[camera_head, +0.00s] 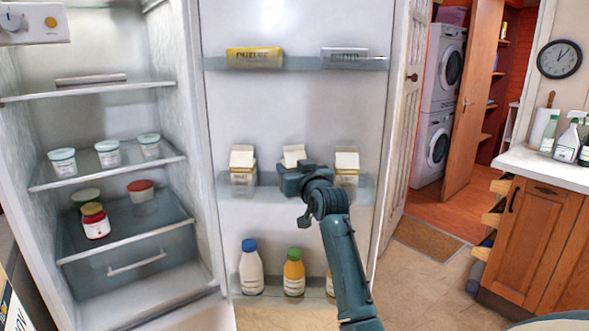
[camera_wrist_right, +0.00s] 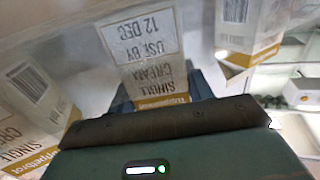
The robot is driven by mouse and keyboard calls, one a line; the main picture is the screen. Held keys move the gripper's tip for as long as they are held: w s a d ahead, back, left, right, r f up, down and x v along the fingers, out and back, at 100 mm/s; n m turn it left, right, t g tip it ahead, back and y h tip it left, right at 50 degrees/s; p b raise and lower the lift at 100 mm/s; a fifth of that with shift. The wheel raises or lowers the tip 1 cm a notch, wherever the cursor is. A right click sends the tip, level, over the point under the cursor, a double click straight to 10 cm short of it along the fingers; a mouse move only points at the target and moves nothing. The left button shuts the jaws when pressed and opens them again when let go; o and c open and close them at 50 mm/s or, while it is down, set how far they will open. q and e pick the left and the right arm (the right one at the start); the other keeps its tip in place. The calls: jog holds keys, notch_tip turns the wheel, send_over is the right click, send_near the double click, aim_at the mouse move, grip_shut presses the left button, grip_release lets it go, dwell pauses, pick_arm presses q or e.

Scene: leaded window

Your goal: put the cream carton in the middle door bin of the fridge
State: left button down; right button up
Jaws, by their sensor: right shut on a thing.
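The cream carton (camera_head: 293,154) stands at the middle door bin (camera_head: 268,195) of the open fridge, between two similar cartons. My right gripper (camera_head: 291,183) is in front of it and shut on it, hiding its lower part. In the right wrist view the held carton (camera_wrist_right: 150,50) shows upside-down print reading single cream, use by 12 Dec, between the fingers of my right gripper (camera_wrist_right: 165,100). Whether its base touches the bin floor is hidden. My left gripper is not in view.
A left carton (camera_head: 242,166) and a right carton (camera_head: 347,166) stand close on either side in the same bin. Bottles, including a white one (camera_head: 251,268), stand in the lower bin. Butter (camera_head: 254,57) lies in the upper bin. Fridge shelves (camera_head: 110,170) hold several tubs.

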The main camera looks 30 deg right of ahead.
jog(key=shift+r, duration=0.1)
jog(key=o, duration=1.2)
